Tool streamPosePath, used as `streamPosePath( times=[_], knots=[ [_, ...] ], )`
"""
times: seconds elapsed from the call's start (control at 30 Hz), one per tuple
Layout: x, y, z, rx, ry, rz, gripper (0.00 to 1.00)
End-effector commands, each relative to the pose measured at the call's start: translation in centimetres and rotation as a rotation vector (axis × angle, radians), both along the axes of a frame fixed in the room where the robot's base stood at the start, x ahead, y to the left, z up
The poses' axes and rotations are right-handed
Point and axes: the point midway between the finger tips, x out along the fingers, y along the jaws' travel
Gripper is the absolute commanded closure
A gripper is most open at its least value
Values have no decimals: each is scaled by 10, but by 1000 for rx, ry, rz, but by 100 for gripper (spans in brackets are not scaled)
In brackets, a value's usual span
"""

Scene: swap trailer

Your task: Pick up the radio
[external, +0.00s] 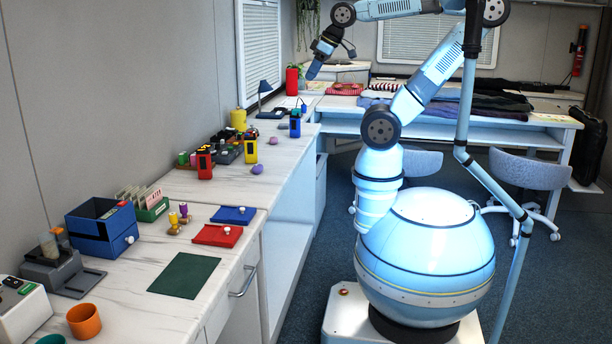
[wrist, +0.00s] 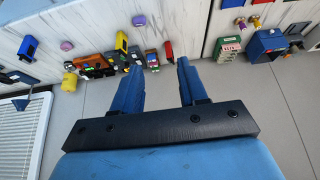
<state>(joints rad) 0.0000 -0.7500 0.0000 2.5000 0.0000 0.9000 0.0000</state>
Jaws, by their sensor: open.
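Three upright radio-like handsets stand on the long white counter in the external view: a red and black one (external: 204,163), a yellow and black one (external: 250,147) and a blue and black one (external: 295,123). I cannot tell which one the task means. In the wrist view the blue handset (wrist: 28,46) is at the left, the yellow one (wrist: 122,42) is left of centre, and the red one (wrist: 168,50) is near the right finger. My gripper (external: 313,72) is open and empty, raised above the far part of the counter; its two fingers (wrist: 158,66) show apart in the wrist view.
A dark rack (external: 226,153) of small coloured items sits behind the handsets. A yellow container (external: 238,119), a dark blue lamp (external: 264,88) and purple lumps (external: 257,169) stand close by. A blue box (external: 101,228) is nearer the front. The wall bounds the counter's left side.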

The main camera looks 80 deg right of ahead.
Motion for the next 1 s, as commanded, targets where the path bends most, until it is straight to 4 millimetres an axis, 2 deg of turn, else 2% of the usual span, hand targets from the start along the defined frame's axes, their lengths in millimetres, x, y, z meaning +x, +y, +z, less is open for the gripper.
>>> streamPosePath(
  times=[0.2, 0.4, 0.67, 0.77, 1.0],
  knots=[
    [0, 0, 0, 0, 0, 0, 57],
    [0, 0, 0, 0, 0, 0, 38],
    [1, 0, -1, 4, 6, -3, 38],
    [3, 2, -8, 28, 42, -17, 38],
    [17, 11, -46, 190, 242, -111, 38]
  ],
)
